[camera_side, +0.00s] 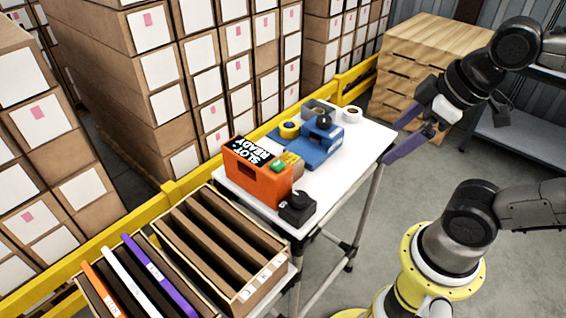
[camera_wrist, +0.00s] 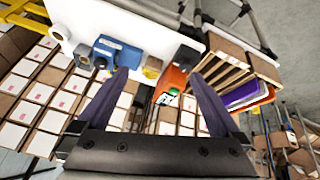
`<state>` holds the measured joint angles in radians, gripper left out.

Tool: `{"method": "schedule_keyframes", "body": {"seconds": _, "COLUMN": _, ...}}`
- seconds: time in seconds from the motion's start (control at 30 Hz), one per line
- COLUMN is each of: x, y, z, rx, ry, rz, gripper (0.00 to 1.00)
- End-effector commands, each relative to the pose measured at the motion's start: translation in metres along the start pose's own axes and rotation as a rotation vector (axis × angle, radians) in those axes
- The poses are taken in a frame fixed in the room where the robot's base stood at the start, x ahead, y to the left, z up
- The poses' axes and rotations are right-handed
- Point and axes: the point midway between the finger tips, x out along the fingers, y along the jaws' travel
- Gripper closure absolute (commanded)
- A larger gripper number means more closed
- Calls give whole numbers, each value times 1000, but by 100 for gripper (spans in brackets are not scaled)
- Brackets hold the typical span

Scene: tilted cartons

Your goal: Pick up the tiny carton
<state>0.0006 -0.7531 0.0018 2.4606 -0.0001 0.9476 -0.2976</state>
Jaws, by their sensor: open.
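A small tan-yellow block (camera_side: 292,163), which looks like the tiny carton, sits on the white table between the orange box and the blue device. It is partly hidden and its tilt is hard to tell. It also shows in the wrist view (camera_wrist: 152,67), between the fingertips in the picture but well beyond them. My gripper (camera_side: 392,142) has purple fingers, spread open and empty, off the table's right edge in the side view. In the wrist view, its fingers (camera_wrist: 160,75) stand wide apart with nothing between them.
An orange box (camera_side: 256,178) marked "SLOT READY" and a black knob unit (camera_side: 297,208) stand at the table's near end. A blue device (camera_side: 322,146) and tape rolls are farther back. Slotted crates (camera_side: 283,277) adjoin the table's near end. Stacked boxes stand behind a yellow rail (camera_side: 215,161).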

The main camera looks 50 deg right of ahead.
Motion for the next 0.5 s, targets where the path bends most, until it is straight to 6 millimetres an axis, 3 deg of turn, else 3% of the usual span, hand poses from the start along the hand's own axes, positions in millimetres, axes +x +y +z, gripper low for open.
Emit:
{"method": "schedule_keyframes", "body": {"seconds": 0.2, "x": 10, "y": -2, "z": 5, "rx": 257, "ry": 6, "rz": 1, "gripper": 0}}
{"method": "schedule_keyframes", "body": {"seconds": 0.5, "x": 10, "y": -1, "z": 4, "rx": 300, "ry": 7, "rz": 1, "gripper": 0}}
